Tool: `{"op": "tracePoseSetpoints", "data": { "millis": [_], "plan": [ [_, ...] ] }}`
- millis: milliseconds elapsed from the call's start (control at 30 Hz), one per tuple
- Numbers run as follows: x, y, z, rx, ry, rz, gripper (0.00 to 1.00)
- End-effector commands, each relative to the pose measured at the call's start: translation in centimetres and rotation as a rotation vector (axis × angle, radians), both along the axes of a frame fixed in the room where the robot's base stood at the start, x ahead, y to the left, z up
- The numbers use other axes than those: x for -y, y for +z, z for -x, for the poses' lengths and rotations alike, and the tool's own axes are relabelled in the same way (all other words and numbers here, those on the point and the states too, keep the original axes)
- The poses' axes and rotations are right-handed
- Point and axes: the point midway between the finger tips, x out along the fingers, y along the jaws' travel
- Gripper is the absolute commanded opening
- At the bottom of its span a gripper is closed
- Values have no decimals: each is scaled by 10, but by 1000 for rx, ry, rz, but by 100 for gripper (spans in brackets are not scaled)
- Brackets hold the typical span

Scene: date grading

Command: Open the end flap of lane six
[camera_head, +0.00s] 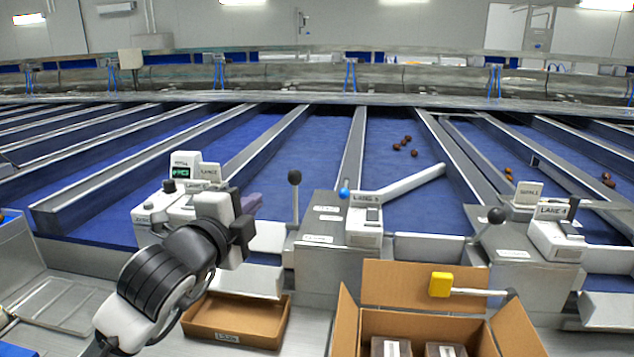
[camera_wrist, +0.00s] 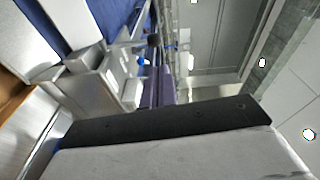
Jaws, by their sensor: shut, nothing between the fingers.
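My gripper (camera_head: 254,202) has purple fingers, closed together and empty. It is raised in front of the left lane console (camera_head: 165,215), left of an upright black-knobbed lever (camera_head: 294,178), and seems apart from it. In the wrist view the closed fingers (camera_wrist: 160,93) rise past my dark gripper body, with a black knob (camera_wrist: 153,40) and a blue knob (camera_wrist: 146,62) beyond. A pale end panel (camera_head: 268,237), possibly the flap, closes the lane behind the gripper and looks shut. My arm partly hides the left console. Its lane number is not readable, so I cannot tell which is lane six.
The middle console (camera_head: 325,235) carries a blue-knobbed lever and a pale angled bar (camera_head: 405,182). The right console (camera_head: 515,245) reads lane 4 and has a tilted black-knobbed lever. A shallow cardboard tray (camera_head: 284,325) and an open carton (camera_head: 346,315) stand in front. Dates lie on some blue lanes.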

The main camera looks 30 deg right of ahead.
Motion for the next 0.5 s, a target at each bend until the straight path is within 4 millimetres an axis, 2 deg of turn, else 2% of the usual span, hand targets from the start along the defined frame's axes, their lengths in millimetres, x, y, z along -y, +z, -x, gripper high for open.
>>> {"op": "tracePoseSetpoints", "data": {
  "millis": [100, 233, 367, 500],
  "plan": [
    [-11, -10, 7, 35, 13, -60, 0],
    [-10, -12, 5, 44, 13, -79, 0],
    [2, -11, -6, 42, 12, -77, 0],
    [22, -11, -27, 40, 11, -77, 0]
  ]
}}
